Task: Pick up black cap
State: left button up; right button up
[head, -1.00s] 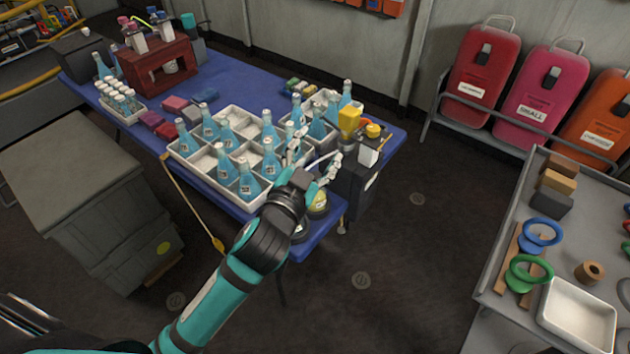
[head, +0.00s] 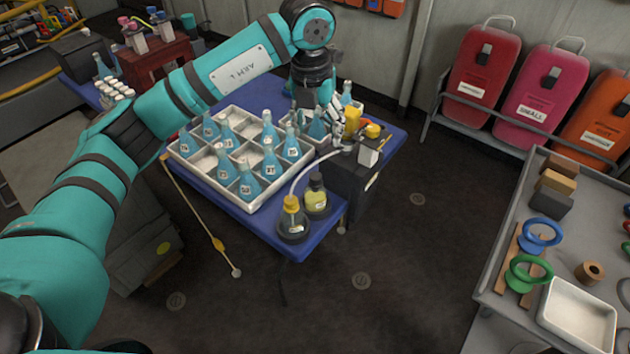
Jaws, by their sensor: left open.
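A small bottle with yellow contents (head: 317,200) stands near the front right of the blue table (head: 262,218), and a dark, black-looking cap (head: 316,180) sits on its top. My left gripper (head: 330,130) is open, pointing down beside blue bottles at the table's right part, behind and above the black cap and apart from it. The gripper partly hides the bottles and tray behind it. My right gripper does not show.
A yellow-capped jar (head: 292,220) stands next to the black-capped bottle. A white divided crate (head: 213,184) of blue bottles is left of them. A dark machine (head: 352,185) with a yellow hopper stands right. A grey cart (head: 500,262) is at the right.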

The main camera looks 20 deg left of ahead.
pick_arm(q)
jog(key=p, duration=0.2)
send_over(315, 176)
jog(key=shift+y, duration=0.3)
jog(key=f, duration=1.1)
jog(key=shift+s+f, duration=0.2)
jog(key=f+p, duration=0.1)
jog(key=f, duration=0.3)
jog(key=shift+w+f+p, duration=0.2)
jog(key=shift+f+p, duration=0.15)
jog(key=shift+f, duration=0.35)
jog(key=c, duration=0.8)
